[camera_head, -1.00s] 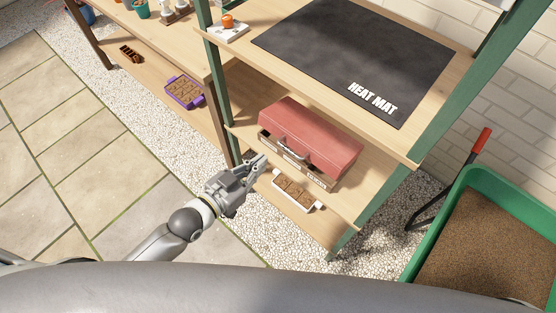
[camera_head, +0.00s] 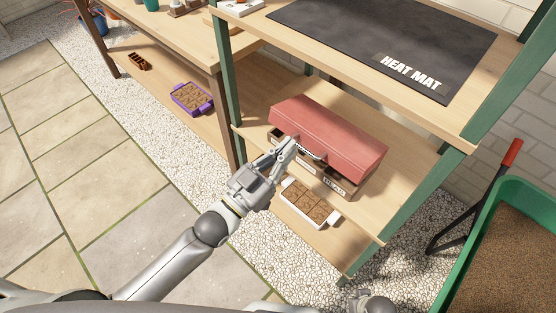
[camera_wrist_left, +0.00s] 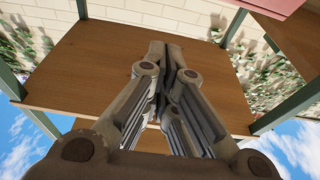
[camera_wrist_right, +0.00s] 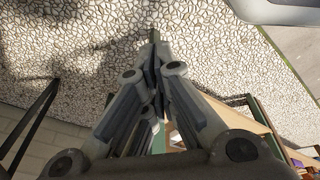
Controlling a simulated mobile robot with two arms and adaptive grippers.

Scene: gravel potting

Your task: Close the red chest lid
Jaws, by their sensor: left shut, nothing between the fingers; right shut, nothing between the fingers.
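The red chest (camera_head: 330,137) stands on the lower shelf. Its red lid sits tilted over the body (camera_head: 337,186), whose front edge and a pale label show below; how wide the lid stands open is hard to tell. A grey handle is on the lid's front. My left gripper (camera_head: 289,146) is shut and empty, its fingertips at the lid's front left; whether they touch it I cannot tell. In the left wrist view the left fingertips (camera_wrist_left: 168,48) are together, with a red edge (camera_wrist_left: 272,7) at top right. My right gripper (camera_wrist_right: 154,38) is shut and empty over gravel.
A green shelf post (camera_head: 402,205) stands to the right, beside a green soil tub (camera_head: 464,253). A purple tray (camera_head: 207,111) is farther left.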

